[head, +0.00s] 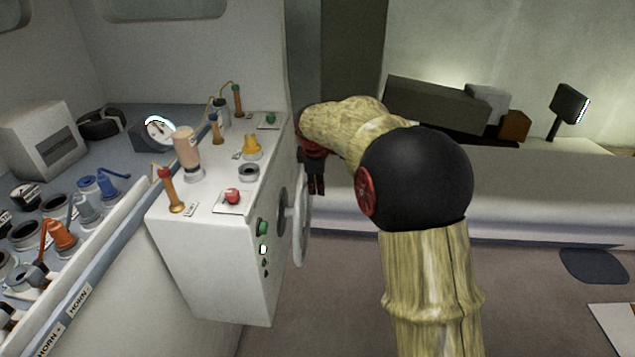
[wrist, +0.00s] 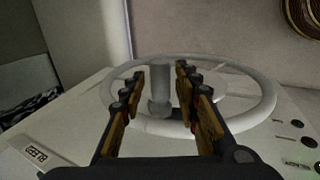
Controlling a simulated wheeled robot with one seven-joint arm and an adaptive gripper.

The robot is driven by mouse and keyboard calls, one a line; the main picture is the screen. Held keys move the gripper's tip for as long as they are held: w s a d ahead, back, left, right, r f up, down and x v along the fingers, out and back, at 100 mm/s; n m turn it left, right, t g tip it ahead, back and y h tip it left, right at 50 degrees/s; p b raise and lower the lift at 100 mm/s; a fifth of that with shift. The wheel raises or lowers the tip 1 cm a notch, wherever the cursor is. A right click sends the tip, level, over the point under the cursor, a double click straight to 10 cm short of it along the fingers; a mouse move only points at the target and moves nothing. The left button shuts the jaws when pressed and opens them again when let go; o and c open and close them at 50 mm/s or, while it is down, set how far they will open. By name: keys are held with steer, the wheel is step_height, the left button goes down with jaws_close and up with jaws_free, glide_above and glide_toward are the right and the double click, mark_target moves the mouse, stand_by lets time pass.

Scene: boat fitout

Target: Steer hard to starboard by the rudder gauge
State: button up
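A white steering wheel (head: 302,232) is mounted on the right side of the white console, seen nearly edge-on. It fills the middle of the wrist view (wrist: 270,101). A pale upright post or knob (wrist: 161,82) shows inside the wheel's outline, between my fingers in the picture. My gripper (head: 316,180) is beside the wheel's upper part, fingers pointing down. In the wrist view my gripper (wrist: 157,88) is open, its fingers apart over the wheel; I cannot tell whether they touch it. A round white-faced dial (head: 159,130), perhaps the rudder gauge, stands behind the console; its reading is too small.
The console top (head: 222,183) carries levers, a red button (head: 232,196) and a yellow knob (head: 252,147). Green buttons (head: 263,228) are on its side near the wheel. Another panel with several colored levers lies at left.

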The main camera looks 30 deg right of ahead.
jaws_close()
stand_by(0.6)
